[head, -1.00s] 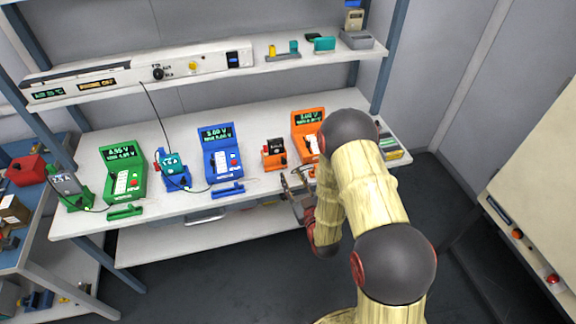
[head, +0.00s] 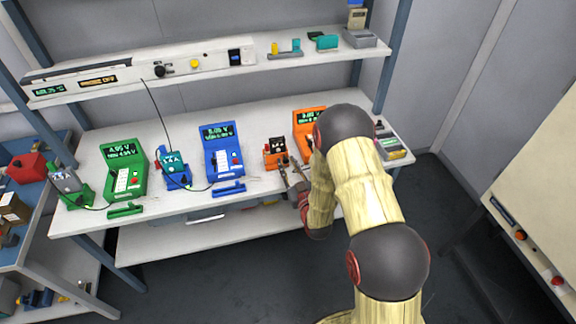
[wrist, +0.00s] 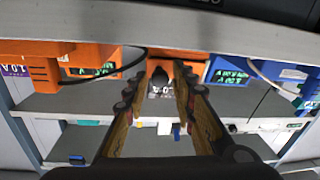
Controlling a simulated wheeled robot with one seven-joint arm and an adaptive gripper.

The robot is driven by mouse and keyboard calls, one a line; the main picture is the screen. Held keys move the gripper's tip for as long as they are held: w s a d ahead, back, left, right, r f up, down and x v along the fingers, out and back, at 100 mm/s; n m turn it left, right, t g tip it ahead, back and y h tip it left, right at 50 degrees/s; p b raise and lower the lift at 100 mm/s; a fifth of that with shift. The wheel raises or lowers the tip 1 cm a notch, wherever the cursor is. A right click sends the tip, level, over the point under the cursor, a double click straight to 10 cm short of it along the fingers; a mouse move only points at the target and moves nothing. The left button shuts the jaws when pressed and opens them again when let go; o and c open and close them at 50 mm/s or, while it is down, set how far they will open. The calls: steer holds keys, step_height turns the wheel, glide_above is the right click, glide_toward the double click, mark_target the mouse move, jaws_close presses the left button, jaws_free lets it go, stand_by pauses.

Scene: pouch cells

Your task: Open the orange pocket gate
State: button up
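The orange pocket (head: 275,153) stands upright on the white bench, between the blue tester and the orange tester (head: 306,126). It holds a dark item with a small light marking. The pocket also shows beyond my fingers in the wrist view (wrist: 196,68). My gripper (head: 291,161) is open, its two fingers apart, at the front right of the pocket. In the wrist view my gripper (wrist: 167,78) has its fingertips either side of the dark item's image; contact cannot be told. The gate's own outline is not clear. My arm hides part of the orange tester.
The blue tester (head: 223,150), blue pocket (head: 178,178), green tester (head: 124,173) and green pocket (head: 78,200) stand to the left on the bench. A dark cable runs near the blue pocket. A shelf (head: 210,72) runs above. The floor in front is clear.

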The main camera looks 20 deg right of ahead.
jaws_close()
stand_by(0.6)
